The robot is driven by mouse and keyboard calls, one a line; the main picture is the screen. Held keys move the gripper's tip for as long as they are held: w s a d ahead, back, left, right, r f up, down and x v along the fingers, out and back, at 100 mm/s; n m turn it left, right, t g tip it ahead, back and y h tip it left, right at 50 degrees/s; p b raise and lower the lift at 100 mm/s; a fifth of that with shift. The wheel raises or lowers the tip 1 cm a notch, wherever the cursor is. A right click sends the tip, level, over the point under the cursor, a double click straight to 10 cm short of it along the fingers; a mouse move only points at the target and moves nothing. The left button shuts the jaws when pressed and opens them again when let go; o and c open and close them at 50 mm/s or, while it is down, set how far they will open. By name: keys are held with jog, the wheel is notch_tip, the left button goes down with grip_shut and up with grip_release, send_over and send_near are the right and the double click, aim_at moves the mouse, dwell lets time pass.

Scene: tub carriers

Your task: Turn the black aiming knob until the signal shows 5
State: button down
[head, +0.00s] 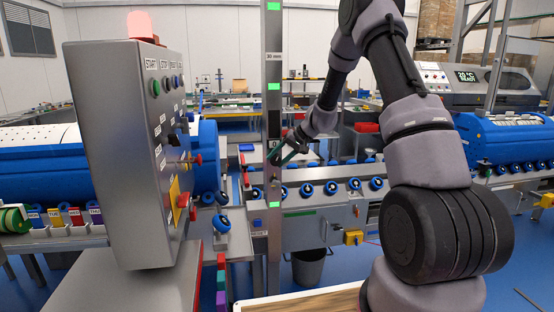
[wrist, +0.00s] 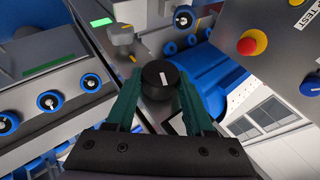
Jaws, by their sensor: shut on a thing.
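The black aiming knob (wrist: 158,84) is round, with a white pointer line on its face, and sits between my fingers in the wrist view. My gripper (wrist: 155,88) has green fingers closed on both sides of it. In the head view my gripper (head: 277,157) reaches the grey metal post (head: 274,120); the knob is too small and covered to make out there. The post carries green lit panels (head: 274,87) and a small dark window (head: 274,146). I cannot read a signal number in either view.
A grey control box (head: 120,150) with buttons and a red knob stands at left. Blue-wheeled rollers (head: 332,188) run behind the post. In the wrist view, a grey knob (wrist: 121,36) is just beyond the black one, and a red button (wrist: 247,46) is at upper right.

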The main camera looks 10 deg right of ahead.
jog(key=shift+d+f+m+t+y, duration=0.15)
jog(key=shift+m+y, duration=0.15)
jog(key=shift+y, duration=0.75)
jog(key=shift+f+m+t+y, duration=0.15)
jog(key=shift+m+y, duration=0.15)
jog(key=shift+y, duration=0.75)
jog(key=shift+c, duration=1.4)
grip_release()
jog(key=shift+r, duration=0.1)
jog(key=v, duration=1)
jog(key=shift+s+d, duration=0.2)
jog(key=shift+d, duration=0.15)
